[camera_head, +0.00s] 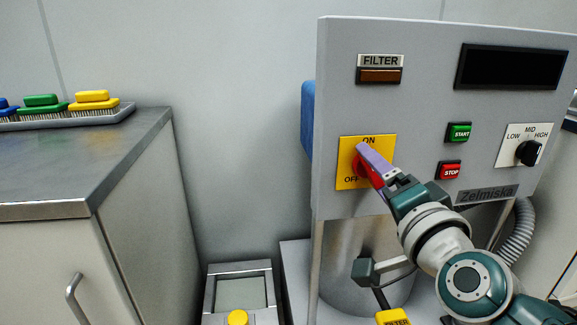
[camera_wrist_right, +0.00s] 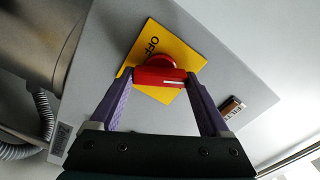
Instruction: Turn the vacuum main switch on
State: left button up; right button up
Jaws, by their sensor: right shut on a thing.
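The vacuum main switch is a red rotary knob (camera_head: 358,165) on a yellow plate (camera_head: 347,144) marked ON at the top and OFF at the lower left. My right gripper (camera_head: 370,163) is at the knob, its purple fingers partly covering it. In the right wrist view the red handle (camera_wrist_right: 160,77) sits between the two fingers of my right gripper (camera_wrist_right: 158,82), which is shut on it. A white mark shows on the handle. The OFF label is visible there, but I cannot tell which label the knob points to. My left gripper is not in view.
The grey panel (camera_head: 425,105) also carries a FILTER indicator (camera_head: 380,75), a dark display (camera_head: 510,67), a green START button (camera_head: 459,132), a red STOP button (camera_head: 449,170) and a black LOW-MID-HIGH dial (camera_head: 528,153). A counter (camera_head: 75,160) with brushes stands at left.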

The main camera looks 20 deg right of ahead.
jog(key=m, duration=0.5)
jog(key=shift+m, duration=0.4)
dwell(0.4)
jog(key=o, duration=1.2)
jog(key=v, duration=1)
